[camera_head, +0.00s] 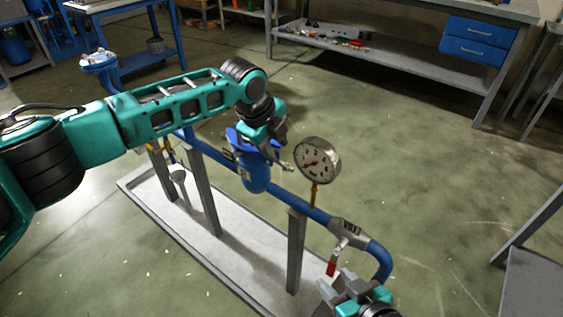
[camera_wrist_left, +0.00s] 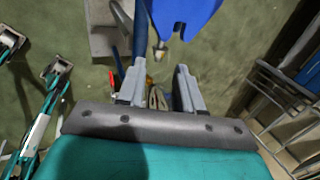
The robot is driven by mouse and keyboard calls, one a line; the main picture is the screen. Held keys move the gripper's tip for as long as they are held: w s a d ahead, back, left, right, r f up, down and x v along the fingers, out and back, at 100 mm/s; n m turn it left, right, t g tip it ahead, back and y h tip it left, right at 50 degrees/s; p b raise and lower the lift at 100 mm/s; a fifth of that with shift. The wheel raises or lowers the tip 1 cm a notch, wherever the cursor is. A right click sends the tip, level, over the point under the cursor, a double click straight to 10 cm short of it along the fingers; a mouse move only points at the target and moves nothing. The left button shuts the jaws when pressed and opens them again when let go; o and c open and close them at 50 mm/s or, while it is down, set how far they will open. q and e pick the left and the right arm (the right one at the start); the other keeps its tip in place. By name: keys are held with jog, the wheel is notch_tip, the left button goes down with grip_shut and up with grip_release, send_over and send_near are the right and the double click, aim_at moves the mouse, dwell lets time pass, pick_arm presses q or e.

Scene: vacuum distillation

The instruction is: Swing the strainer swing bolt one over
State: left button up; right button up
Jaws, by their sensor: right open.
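The blue strainer (camera_head: 254,178) sits on the blue pipe run, with its lid partly hidden behind my left gripper (camera_head: 268,150). The left gripper is just above the strainer's top. In the left wrist view a blue strainer part (camera_wrist_left: 182,14) is at the top, with a small metal bolt end (camera_wrist_left: 159,53) at its edge. The left gripper's fingers (camera_wrist_left: 157,88) stand apart, with small metal and brass-coloured pieces showing between them; I cannot tell whether they touch. Which piece is swing bolt one is unclear. My right gripper (camera_head: 352,294) is open at the bottom, beside the pipe's near end.
A round pressure gauge (camera_head: 317,159) stands close to the right of my left gripper. A red-handled valve (camera_head: 332,267) hangs near the pipe bend. Grey posts (camera_head: 297,250) hold the pipe over a pale tray (camera_head: 236,262). A workbench (camera_head: 400,75) stands behind; the floor between is clear.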

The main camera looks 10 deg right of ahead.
aim_at(284, 164)
pick_arm(q)
jog(key=b+x, duration=0.2)
jog(key=x, duration=0.4)
jog(key=shift+w+d+f, duration=0.15)
jog(key=shift+w+f, duration=0.05)
jog(key=shift+f, duration=0.15)
grip_shut()
